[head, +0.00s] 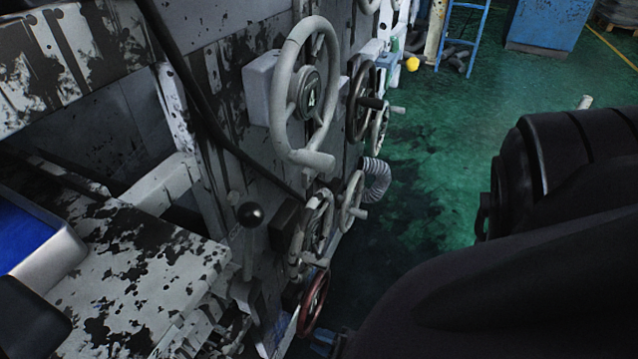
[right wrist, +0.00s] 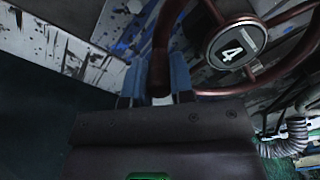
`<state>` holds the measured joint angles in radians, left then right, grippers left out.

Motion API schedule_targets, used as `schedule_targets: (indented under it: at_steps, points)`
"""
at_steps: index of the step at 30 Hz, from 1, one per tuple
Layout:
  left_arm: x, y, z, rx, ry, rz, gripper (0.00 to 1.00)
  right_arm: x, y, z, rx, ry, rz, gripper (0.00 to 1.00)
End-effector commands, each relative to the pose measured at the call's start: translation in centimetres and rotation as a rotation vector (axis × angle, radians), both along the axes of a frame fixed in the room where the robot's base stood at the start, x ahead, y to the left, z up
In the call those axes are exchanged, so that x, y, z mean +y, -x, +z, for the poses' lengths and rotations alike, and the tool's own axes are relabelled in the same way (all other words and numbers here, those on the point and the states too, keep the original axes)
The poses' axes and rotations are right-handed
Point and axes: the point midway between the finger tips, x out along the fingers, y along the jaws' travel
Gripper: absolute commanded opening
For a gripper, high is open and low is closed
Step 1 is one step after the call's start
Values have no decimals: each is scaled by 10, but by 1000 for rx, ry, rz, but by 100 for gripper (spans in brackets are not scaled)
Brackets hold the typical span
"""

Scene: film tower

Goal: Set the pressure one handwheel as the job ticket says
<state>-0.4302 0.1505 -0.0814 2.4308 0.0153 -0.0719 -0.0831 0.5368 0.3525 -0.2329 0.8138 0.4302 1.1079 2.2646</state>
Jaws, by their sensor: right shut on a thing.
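A dark red handwheel (head: 313,300) sits low on the machine's side in the head view. In the right wrist view the red handwheel (right wrist: 292,62) is close up, with a dial at its hub showing a white 4. My right gripper (right wrist: 158,82) is shut on a dark red part of this wheel, between its two blue fingers. I cannot tell whether that part is rim or handle. In the head view my right gripper (head: 325,343) shows only in part at the bottom, beside the red wheel. No label naming the wheel is readable. My left gripper is not in view.
A large grey handwheel (head: 284,88), its dial reading 4, and several smaller wheels line the machine side. A black-knobbed lever (head: 250,215) stands left of them. A ribbed hose (head: 377,180) bulges outward. The green floor (head: 445,160) beyond is mostly clear.

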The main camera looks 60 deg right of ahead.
Motion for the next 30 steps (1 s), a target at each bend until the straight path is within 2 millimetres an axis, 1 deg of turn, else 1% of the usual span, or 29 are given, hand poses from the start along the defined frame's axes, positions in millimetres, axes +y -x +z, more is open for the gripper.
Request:
schedule_targets:
  at_steps: [3,9,25,26,30]
  points:
    - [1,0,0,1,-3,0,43,3,4,4,7,-57,-1,0]
    - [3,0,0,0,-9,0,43,6,6,8,10,-114,-2,0]
    - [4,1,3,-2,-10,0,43,7,7,9,11,-134,-1,0]
    - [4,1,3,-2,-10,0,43,7,7,9,11,-134,-1,25]
    - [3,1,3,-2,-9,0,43,7,7,9,11,-134,-1,47]
